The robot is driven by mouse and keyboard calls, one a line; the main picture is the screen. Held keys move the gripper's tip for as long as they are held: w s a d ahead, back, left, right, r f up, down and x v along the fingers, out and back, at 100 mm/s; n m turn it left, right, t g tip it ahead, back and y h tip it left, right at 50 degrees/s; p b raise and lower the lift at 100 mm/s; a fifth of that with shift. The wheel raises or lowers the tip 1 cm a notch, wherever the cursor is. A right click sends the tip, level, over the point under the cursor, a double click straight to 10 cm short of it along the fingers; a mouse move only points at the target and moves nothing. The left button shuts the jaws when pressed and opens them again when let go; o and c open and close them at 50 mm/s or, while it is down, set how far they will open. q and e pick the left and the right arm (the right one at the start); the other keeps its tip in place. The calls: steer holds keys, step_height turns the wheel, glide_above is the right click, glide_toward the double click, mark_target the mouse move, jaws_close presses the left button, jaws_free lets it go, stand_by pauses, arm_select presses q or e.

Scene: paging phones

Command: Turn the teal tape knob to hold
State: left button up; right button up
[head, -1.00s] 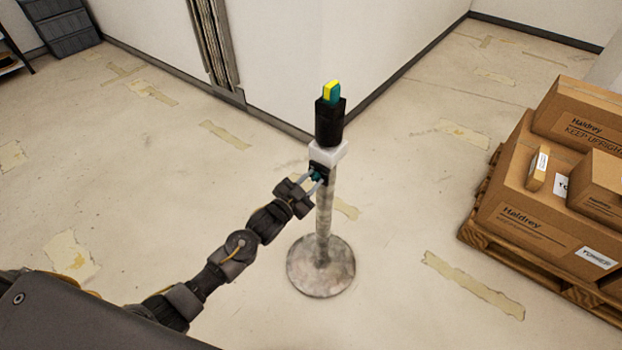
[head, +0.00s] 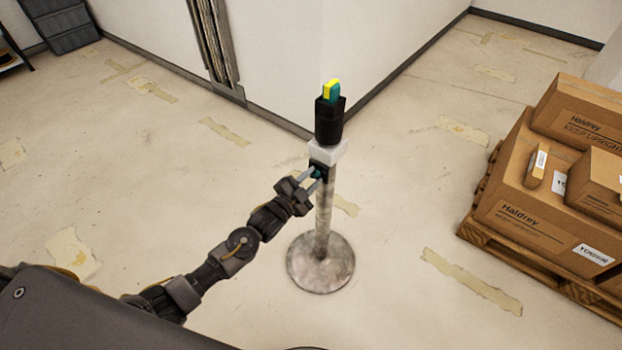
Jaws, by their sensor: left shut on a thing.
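The teal tape knob (head: 317,173) sits low on a black block below a white collar (head: 328,152) on the post (head: 324,215). My left gripper (head: 312,177) reaches it from the lower left, its two fingers shut around the knob. The fingers hide part of the knob, and I cannot read which setting it points to. A black unit (head: 329,122) stands upright on the collar, with a teal and yellow piece (head: 331,91) on top. My right gripper is not in view.
The post stands on a round mottled base (head: 320,263) on the floor. A wooden pallet (head: 485,240) with cardboard boxes (head: 530,215) is at the right. A white wall (head: 290,60) is behind. The floor around the base is clear, with tape patches.

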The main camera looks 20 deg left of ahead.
arm_select(q)
steer(key=o, duration=0.6)
steer(key=shift+o, duration=0.2)
steer(key=v, duration=1)
steer(key=shift+s+a, duration=0.15)
steer(key=shift+s, duration=0.2)
